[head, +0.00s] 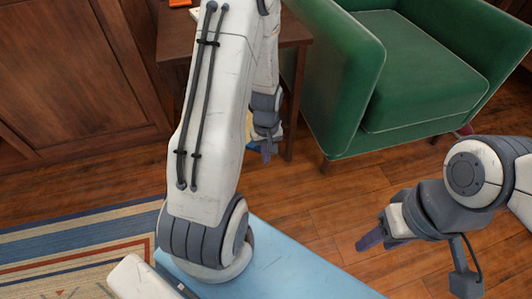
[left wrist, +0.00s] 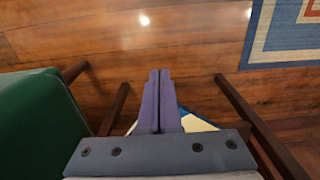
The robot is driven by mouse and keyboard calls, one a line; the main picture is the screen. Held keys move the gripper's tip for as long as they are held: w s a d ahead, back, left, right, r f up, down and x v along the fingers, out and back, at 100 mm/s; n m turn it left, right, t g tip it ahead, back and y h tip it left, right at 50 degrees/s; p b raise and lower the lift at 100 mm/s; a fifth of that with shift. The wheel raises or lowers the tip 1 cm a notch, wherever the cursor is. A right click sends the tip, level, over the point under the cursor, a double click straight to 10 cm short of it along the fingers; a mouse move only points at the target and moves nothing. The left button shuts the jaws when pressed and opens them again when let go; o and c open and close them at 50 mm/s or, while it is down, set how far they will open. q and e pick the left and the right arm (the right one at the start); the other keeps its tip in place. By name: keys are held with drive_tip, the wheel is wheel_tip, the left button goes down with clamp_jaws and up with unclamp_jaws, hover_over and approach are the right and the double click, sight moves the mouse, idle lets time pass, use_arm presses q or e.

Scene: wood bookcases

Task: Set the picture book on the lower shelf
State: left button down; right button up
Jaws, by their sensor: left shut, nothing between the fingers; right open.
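My left gripper (head: 266,152) is shut and empty, pointing down beside the side table's legs. Its closed purple fingers show in the left wrist view (left wrist: 160,85). A flat blue and cream thing, possibly the picture book (left wrist: 198,123), lies beyond the fingers in that view, mostly hidden by the gripper. My right gripper (head: 368,241) is open and empty over the floor at right.
The dark wood side table (head: 295,31) has an orange item (head: 180,3) on top. A green armchair (head: 425,75) stands right of it. A wood cabinet (head: 65,75) is at left, and a striped rug (head: 75,245) lies at lower left. The middle floor is clear.

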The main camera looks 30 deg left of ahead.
use_arm(q)
drive_tip(key=w+a+f+b, duration=0.2)
drive_tip(key=a+f+b, duration=0.1)
drive_tip(key=f+b, duration=0.1)
drive_tip(key=shift+w+f+b, duration=0.3)
drive_tip(key=shift+w+b, duration=0.05)
use_arm(e)
wheel_tip(320, 180, down, 6)
drive_tip(key=shift+r, duration=0.1)
